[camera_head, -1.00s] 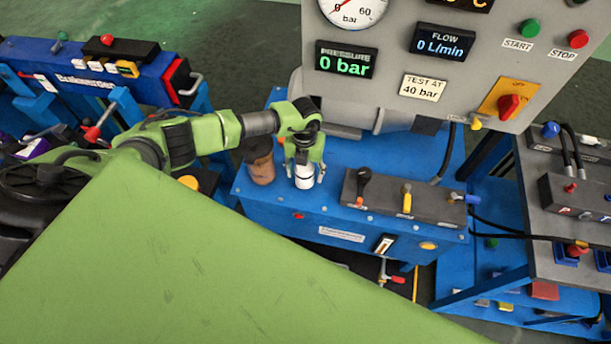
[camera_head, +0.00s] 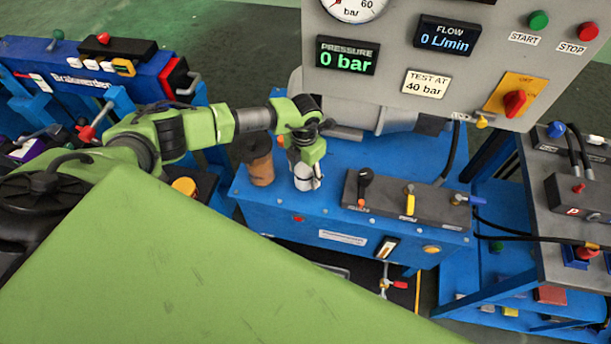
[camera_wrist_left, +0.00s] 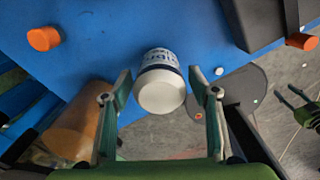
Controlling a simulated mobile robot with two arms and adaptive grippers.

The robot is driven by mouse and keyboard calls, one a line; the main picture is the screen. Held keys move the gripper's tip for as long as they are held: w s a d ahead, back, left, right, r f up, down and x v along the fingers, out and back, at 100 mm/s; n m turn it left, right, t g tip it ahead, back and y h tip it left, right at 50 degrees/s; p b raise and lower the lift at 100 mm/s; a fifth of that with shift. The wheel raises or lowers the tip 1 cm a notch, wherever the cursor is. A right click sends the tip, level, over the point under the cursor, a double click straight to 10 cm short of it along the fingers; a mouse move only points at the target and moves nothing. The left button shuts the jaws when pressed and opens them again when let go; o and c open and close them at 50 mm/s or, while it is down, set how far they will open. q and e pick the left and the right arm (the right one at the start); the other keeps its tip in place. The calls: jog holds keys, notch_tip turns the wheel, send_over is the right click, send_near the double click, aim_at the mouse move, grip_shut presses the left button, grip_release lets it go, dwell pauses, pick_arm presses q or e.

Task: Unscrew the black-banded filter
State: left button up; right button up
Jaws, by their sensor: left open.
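The filter (camera_wrist_left: 160,94) is a white canister with printed lettering and a dark band, seen end-on in the left wrist view against the blue bench. In the head view the white filter (camera_head: 302,177) stands upright at the bench, partly covered by my gripper. My left gripper (camera_head: 310,184) points down at it. In the left wrist view the left gripper (camera_wrist_left: 160,80) is open, one finger on each side of the filter, with visible gaps and no clear contact.
A brown cylinder (camera_head: 261,169) stands close left of the filter. A dark valve block (camera_head: 385,196) with levers sits to the right on the blue bench (camera_head: 335,215). The grey control panel (camera_head: 390,75) rises behind, its pressure display reading 0 bar.

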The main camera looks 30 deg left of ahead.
pick_arm(q)
jog(key=c, duration=1.1)
jog(key=shift+c, duration=0.8)
jog(key=shift+r, duration=0.15)
jog(key=n+p, duration=0.1)
jog(key=n, duration=0.1)
jog(key=shift+r+n+p, duration=0.15)
jog(key=shift+n+p, duration=0.5)
jog(key=shift+n, duration=0.75)
